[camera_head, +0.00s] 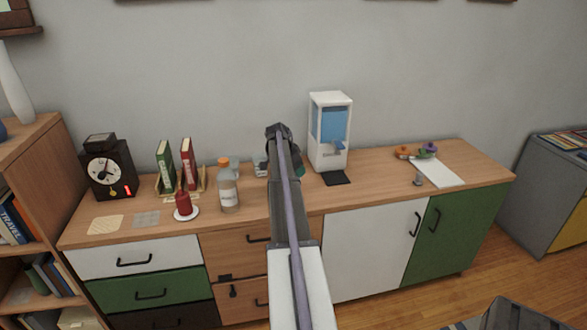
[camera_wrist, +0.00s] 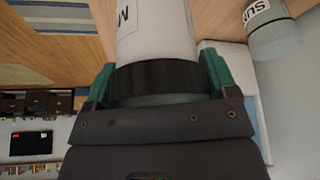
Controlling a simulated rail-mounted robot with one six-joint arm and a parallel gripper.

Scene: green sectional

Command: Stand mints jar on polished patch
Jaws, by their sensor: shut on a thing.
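My gripper (camera_wrist: 165,85) has green fingers, shut on the black lid of a pale jar (camera_wrist: 155,30) in the wrist view. A letter "M" shows on its label; its base is out of frame. In the head view my gripper (camera_head: 287,168) is over the back middle of the sideboard, and my arm hides most of what it holds. On the sideboard's front left lie a grey patterned patch (camera_head: 147,219) and a beige patch (camera_head: 106,224). I cannot tell which is the polished one. Both patches look bare.
A second jar (camera_wrist: 275,38), labelled "SUN", shows at the wrist view's upper right. An orange-capped bottle (camera_head: 228,188), a red candle (camera_head: 184,206), books (camera_head: 188,165) and a clock (camera_head: 107,170) stand left of my arm. A dispenser (camera_head: 330,132) stands right.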

